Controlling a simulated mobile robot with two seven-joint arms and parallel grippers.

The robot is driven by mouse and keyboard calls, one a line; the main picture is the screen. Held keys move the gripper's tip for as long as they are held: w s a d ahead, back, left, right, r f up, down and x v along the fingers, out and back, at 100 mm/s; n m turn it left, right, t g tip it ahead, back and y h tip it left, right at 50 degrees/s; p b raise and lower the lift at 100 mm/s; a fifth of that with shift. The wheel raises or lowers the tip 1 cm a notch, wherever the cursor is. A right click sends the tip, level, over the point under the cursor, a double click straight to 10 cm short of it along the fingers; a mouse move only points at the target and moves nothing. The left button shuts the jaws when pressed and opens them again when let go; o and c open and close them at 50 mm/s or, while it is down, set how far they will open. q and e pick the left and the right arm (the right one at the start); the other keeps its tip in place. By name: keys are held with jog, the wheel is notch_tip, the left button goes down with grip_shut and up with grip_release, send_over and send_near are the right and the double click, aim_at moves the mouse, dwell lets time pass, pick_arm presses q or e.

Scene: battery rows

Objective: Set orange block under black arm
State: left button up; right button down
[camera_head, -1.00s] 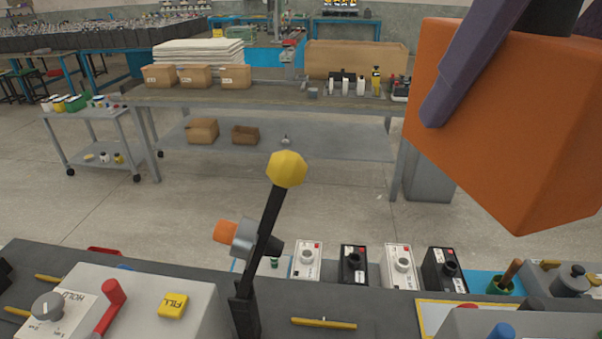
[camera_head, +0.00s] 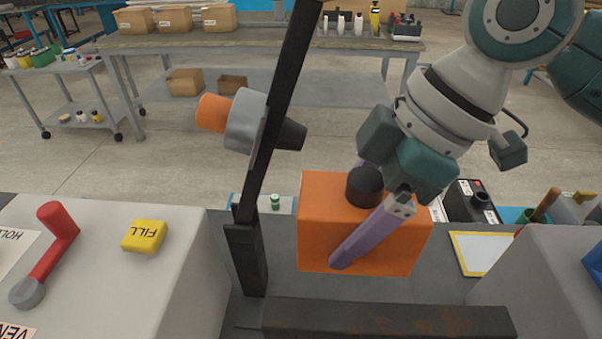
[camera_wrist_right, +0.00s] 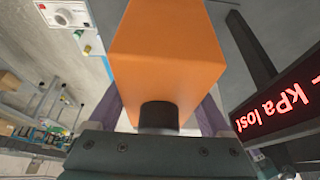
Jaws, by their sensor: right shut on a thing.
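The orange block (camera_head: 312,225), with a black knob (camera_head: 364,187) on top, is held between the purple fingers of my right gripper (camera_head: 352,215). It fills the middle of the right wrist view (camera_wrist_right: 165,60). The black arm (camera_head: 273,115) rises at a slant just left of the block, from a dark upright base (camera_head: 246,262). A grey and orange fitting (camera_head: 243,120) is on the arm. The block is beside the arm, to its right; I cannot tell whether it touches the bench. My left gripper is out of view.
A dark beam (camera_head: 385,320) lies in front of the block. A grey box with a red lever (camera_head: 55,245) and yellow FILL button (camera_head: 144,236) stands left. A black battery (camera_head: 470,203) is behind right. The wrist view shows a red-lettered display (camera_wrist_right: 280,108).

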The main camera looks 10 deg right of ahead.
notch_tip(320, 180, down, 5)
jog(key=shift+s+b, duration=0.15)
jog(key=shift+b, duration=0.2)
jog(key=shift+f+b, duration=0.5)
jog(key=shift+f, duration=1.95)
grip_release()
jog(key=shift+f, duration=0.15)
jog(key=shift+d+r, duration=0.2)
jog(key=shift+r, duration=0.3)
jog(key=p+v, duration=0.2)
jog(key=v, duration=0.9)
jog(key=shift+r, duration=0.15)
